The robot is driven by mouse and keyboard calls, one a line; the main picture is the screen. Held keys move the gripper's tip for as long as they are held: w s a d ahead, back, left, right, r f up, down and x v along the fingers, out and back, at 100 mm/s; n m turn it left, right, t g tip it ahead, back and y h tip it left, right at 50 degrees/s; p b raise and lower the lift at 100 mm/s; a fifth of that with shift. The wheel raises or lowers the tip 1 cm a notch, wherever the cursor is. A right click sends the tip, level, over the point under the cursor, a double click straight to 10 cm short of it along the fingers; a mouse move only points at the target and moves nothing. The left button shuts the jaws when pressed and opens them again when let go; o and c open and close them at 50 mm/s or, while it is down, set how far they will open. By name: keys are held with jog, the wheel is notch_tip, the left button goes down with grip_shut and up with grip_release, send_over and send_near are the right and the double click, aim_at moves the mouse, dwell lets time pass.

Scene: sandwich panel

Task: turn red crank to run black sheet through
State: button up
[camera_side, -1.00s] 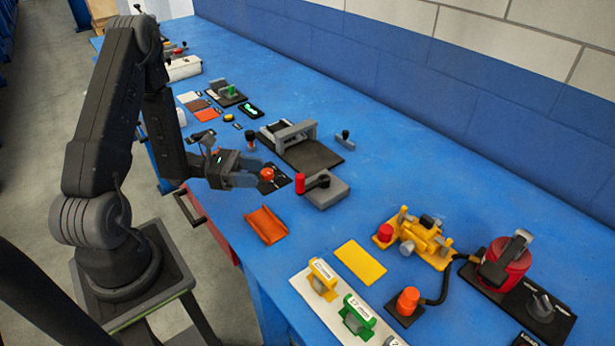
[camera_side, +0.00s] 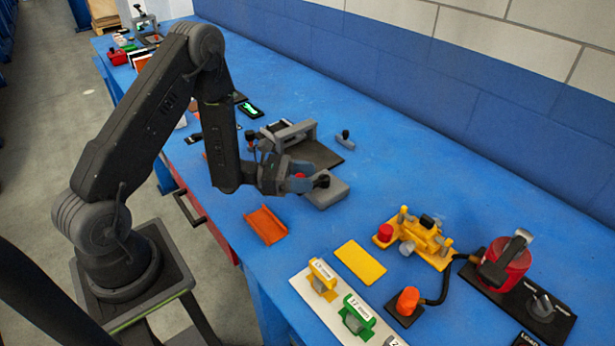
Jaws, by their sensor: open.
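The red crank handle (camera_side: 299,176) shows as a small red spot between the fingers of my gripper (camera_side: 301,176). My gripper is open around it, and I cannot tell whether a finger touches it. The crank's black arm (camera_side: 320,181) lies on top of a grey block (camera_side: 334,193). The black sheet (camera_side: 320,153) lies flat beside a grey bridge-shaped frame (camera_side: 290,134), just behind the crank block. My gripper and wrist hide part of the frame's near side and the area left of the crank.
An orange-brown tray (camera_side: 265,225) lies in front of the crank. A yellow plate (camera_side: 360,262) and a yellow fixture (camera_side: 413,237) stand to the right. A small grey part with a black knob (camera_side: 345,138) stands behind. Blue table is clear right of the grey block.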

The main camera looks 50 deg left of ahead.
jog(key=shift+w+d, duration=0.25)
jog(key=shift+d, duration=0.05)
jog(key=shift+c, duration=0.2)
grip_shut()
